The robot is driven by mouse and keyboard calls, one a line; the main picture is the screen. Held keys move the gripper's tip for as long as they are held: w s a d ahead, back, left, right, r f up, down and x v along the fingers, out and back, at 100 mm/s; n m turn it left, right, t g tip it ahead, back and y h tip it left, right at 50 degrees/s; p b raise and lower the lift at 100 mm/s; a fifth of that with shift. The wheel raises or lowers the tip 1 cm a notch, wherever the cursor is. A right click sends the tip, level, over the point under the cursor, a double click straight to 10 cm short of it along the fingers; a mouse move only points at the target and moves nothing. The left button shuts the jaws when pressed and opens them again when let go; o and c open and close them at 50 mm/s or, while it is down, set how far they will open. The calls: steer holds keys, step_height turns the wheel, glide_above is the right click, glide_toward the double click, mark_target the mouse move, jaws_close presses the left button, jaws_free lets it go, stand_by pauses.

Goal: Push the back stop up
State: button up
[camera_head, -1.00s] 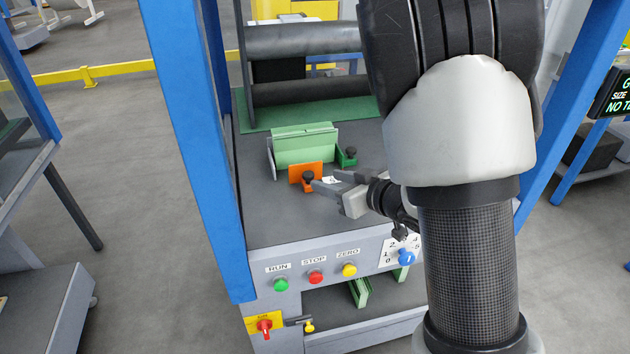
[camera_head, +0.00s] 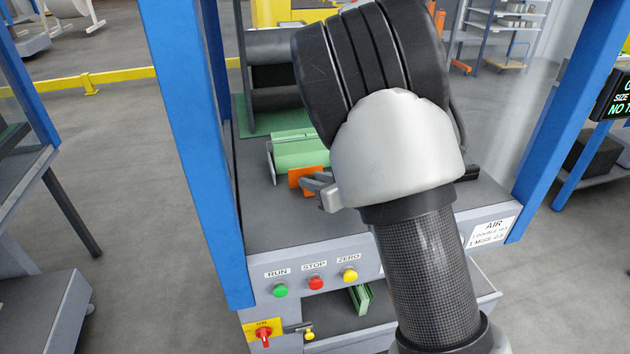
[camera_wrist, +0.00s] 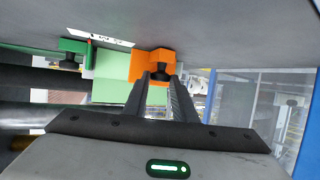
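An orange plate (camera_head: 302,178) stands upright at the front of a light green upright piece (camera_head: 300,150) on the grey machine top. No label shows which part is the back stop. In the wrist view, which looks inverted, the orange plate (camera_wrist: 152,63) carries a black knob (camera_wrist: 160,70). My gripper (camera_wrist: 160,76) has one finger on each side of this knob, and the fingers look closed onto it; exact contact is hard to see. In the head view my gripper (camera_head: 312,180) is at the plate's right side, and my arm hides the knob.
A small green bracket with another black knob (camera_wrist: 68,63) sits beside the light green piece. Dark rollers (camera_head: 275,85) stand behind. Blue posts (camera_head: 190,130) flank the machine. RUN, STOP and ZERO buttons (camera_head: 315,282) line the front panel. The grey top (camera_head: 275,225) in front is bare.

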mark_target(309, 169)
steer(key=shift+w+a+p, duration=0.1)
steer(key=shift+w+a, duration=0.15)
steer(key=shift+w, duration=0.55)
steer(key=shift+w+a+p, duration=0.1)
steer(key=shift+w+a, duration=0.1)
steer(key=shift+w, duration=0.55)
steer(key=shift+w+a+p, duration=0.1)
steer(key=shift+w+a, duration=0.15)
steer(key=shift+w, duration=0.55)
jaws_close()
steer(key=o, duration=1)
jaws_free()
steer(key=shift+s, duration=0.1)
steer(key=p+v, duration=0.3)
steer(key=v, duration=1.4)
steer(key=shift+s+p, duration=0.15)
steer(key=shift+p, duration=0.15)
steer(key=shift+d, duration=0.15)
